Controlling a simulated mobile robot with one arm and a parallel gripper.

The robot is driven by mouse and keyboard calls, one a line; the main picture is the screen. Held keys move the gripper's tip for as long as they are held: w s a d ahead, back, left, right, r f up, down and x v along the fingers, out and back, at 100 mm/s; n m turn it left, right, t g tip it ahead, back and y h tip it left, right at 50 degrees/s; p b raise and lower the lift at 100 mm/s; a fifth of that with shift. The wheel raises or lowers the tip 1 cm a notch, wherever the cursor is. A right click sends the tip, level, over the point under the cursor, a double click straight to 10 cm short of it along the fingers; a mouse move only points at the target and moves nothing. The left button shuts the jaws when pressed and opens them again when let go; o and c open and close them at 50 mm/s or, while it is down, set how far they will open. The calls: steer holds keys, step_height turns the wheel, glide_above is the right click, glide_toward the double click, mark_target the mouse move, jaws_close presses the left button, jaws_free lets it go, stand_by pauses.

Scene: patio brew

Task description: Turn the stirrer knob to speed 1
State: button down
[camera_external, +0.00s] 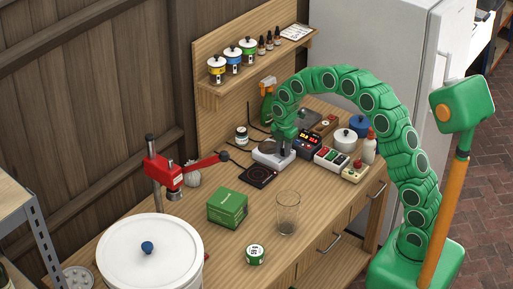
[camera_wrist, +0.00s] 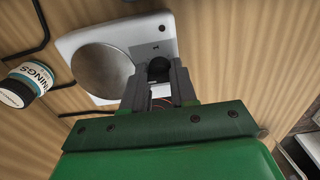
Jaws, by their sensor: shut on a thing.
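The stirrer (camera_external: 266,154) is a low white box with a round metal plate, on the workbench. In the wrist view the stirrer (camera_wrist: 82,38) lies ahead, its plate to the left of my fingers. Its dark round knob (camera_wrist: 158,67) shows at the corner nearest my gripper, between the fingertips. My gripper (camera_wrist: 158,76) is shut on the knob, one grey finger at each side. In the external view my gripper (camera_external: 286,153) reaches down at the stirrer's right side, and the arm hides the knob there. I cannot read the knob's speed setting.
A labelled jar (camera_wrist: 28,83) stands left of the stirrer. A black pad (camera_external: 258,175) lies in front of it. A dark device with displays (camera_external: 307,141) and a box of coloured buttons (camera_external: 331,158) stand close on the right. A glass (camera_external: 288,212) and green box (camera_external: 228,208) stand nearer.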

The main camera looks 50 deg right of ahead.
steer(key=m, duration=1.3)
steer(key=shift+m, duration=2.4)
steer(key=c, duration=0.9)
jaws_free()
